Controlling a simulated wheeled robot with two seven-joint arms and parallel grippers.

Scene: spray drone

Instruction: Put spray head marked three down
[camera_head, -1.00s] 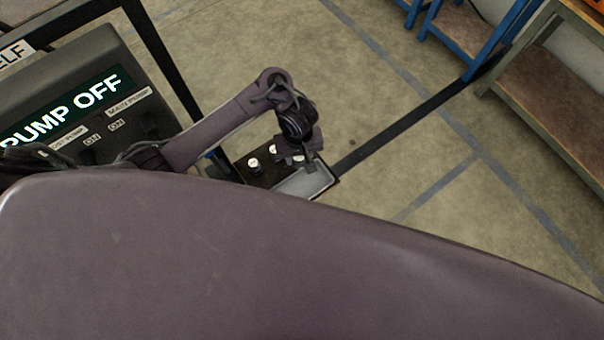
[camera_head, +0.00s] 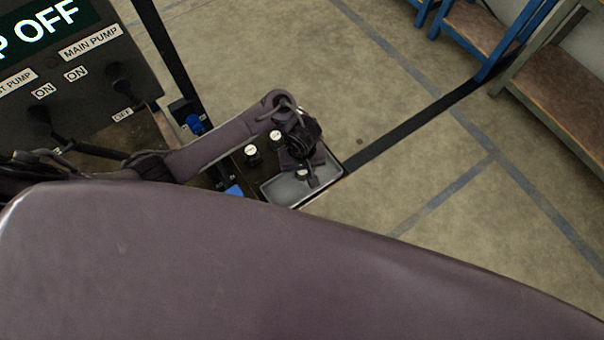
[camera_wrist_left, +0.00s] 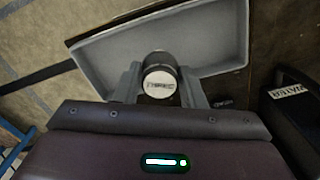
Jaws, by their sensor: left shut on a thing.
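A spray head with a white top (camera_wrist_left: 159,84) and a dark body is between the fingers of my left gripper (camera_wrist_left: 158,88) in the left wrist view. The lettering on its top is upside down and looks like THREE. The gripper is shut on it. In the head view, the left gripper (camera_head: 305,174) and the spray head (camera_head: 302,174) are over a grey tray (camera_head: 290,192). The tray (camera_wrist_left: 215,35) lies below it in the wrist view. I cannot tell whether the head touches the tray floor. My right gripper is not in view.
Two other white-topped heads (camera_head: 252,151) stand on the dark board beside the tray. A pump panel (camera_head: 85,80) with switches is at the left. A box labelled WATER (camera_wrist_left: 290,92) is at the right in the wrist view. Open floor (camera_head: 420,130) lies right of the tray.

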